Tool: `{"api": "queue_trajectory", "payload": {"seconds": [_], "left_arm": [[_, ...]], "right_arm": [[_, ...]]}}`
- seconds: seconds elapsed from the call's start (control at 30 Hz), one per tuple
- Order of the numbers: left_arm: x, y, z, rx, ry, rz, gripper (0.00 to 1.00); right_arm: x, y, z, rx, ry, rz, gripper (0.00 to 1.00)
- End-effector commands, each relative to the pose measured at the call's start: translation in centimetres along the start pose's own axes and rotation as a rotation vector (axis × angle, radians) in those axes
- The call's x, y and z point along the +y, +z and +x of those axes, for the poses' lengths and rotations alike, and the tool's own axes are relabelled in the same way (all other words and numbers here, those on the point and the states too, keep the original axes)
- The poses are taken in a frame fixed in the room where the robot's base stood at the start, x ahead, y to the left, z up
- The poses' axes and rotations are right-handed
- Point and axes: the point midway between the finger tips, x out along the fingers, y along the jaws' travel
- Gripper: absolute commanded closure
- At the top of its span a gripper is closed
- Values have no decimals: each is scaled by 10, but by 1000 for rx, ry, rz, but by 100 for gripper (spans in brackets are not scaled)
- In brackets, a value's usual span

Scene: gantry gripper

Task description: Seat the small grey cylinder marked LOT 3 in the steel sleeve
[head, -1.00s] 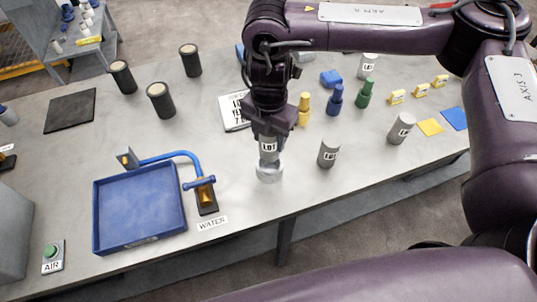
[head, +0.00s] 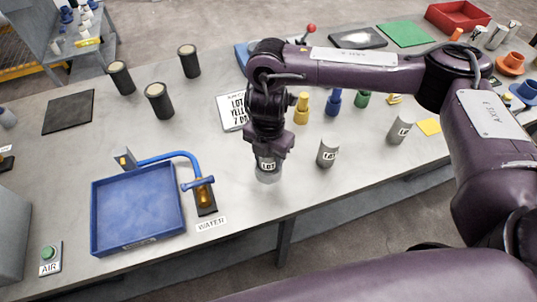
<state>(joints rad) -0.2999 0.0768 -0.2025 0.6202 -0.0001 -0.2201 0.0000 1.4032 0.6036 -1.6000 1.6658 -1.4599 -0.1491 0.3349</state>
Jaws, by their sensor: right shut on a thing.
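My right gripper (head: 268,150) points down and is shut on a small grey cylinder (head: 267,164) with a LOT label; its number is too small to read. The steel sleeve (head: 268,178) stands upright on the table directly under the gripper. The cylinder's lower end is at or inside the sleeve's mouth; I cannot tell how deep. Two other grey cylinders with labels stand to the right, one near (head: 328,153) and one further right (head: 399,130); their numbers are not clear. My left gripper is not in view.
A blue tray (head: 97,215) and a blue-piped water tap (head: 200,190) stand to the left. A printed card (head: 231,113) lies behind the gripper. Yellow (head: 302,108) and blue (head: 333,103) bottle-shaped pieces stand behind right. The table's front edge is close to the sleeve.

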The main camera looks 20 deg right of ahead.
Motion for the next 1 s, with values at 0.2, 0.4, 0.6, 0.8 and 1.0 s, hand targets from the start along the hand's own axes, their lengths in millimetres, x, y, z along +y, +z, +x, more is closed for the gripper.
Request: {"api": "queue_trajectory", "payload": {"seconds": [0.2, 0.4, 0.6, 0.8, 1.0], "left_arm": [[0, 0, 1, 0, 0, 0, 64], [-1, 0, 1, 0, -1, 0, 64], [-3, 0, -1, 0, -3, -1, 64], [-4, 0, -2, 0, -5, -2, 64], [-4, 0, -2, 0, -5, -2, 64]], "right_arm": [[0, 0, 2, 0, -1, 0, 34], [0, 0, 2, 0, -1, 0, 33], [1, 1, -8, -3, 3, -1, 33], [1, 1, -40, -5, 5, -2, 33], [1, 1, -79, -5, 4, -1, 33]]}}
